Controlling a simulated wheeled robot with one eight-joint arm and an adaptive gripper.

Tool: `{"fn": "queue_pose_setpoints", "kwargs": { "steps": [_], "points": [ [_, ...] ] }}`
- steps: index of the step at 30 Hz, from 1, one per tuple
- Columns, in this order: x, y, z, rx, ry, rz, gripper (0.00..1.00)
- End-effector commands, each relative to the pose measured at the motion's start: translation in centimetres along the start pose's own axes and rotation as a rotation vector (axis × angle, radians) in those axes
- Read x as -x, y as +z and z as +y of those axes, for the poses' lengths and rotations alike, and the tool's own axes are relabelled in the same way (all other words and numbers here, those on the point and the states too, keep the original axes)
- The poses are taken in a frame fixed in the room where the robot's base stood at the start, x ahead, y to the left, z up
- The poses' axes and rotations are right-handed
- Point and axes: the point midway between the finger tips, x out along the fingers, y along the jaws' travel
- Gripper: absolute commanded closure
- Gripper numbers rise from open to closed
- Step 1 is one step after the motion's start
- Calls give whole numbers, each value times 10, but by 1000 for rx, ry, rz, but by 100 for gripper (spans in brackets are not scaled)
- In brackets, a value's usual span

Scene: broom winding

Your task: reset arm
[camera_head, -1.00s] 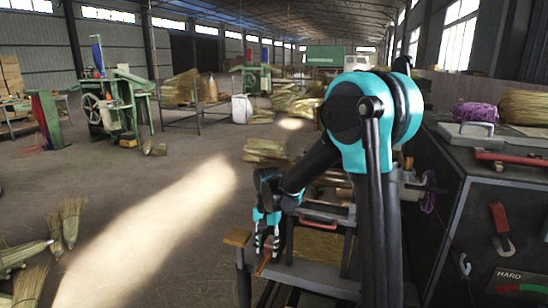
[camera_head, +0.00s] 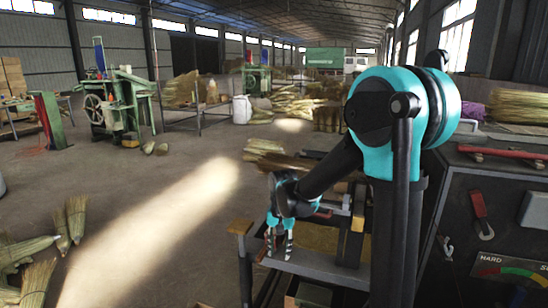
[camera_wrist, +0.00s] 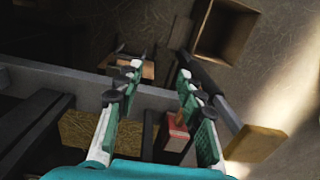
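My arm bends down from the teal shoulder over the machine's grey bench (camera_head: 318,268). My gripper (camera_head: 280,255) points down at the bench's left part, and its fingers show in the wrist view (camera_wrist: 160,72). The fingers are apart with nothing held between them. In the wrist view a red block (camera_wrist: 177,132) shows behind the right finger, apart from or below it; the depth is hard to tell. My arm hides part of the bench and machine in the head view.
A dark machine cabinet with a red lever (camera_head: 483,214) stands close at right. A wooden block (camera_head: 240,227) caps the bench's left end. An open box (camera_wrist: 226,30) lies below in the wrist view. Brooms (camera_head: 70,220) lie at left; the floor between is clear.

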Motion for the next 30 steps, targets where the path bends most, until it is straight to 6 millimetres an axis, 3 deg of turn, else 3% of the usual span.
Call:
{"fn": "queue_pose_setpoints", "kwargs": {
  "steps": [10,15,21,25,30],
  "points": [
    [6,18,77,85,-49,113,62],
    [2,41,132,160,-63,216,62],
    [-11,70,183,242,-49,329,62],
    [-18,82,201,278,-34,376,62],
    [-22,88,209,298,-25,399,62]
  ]
}}
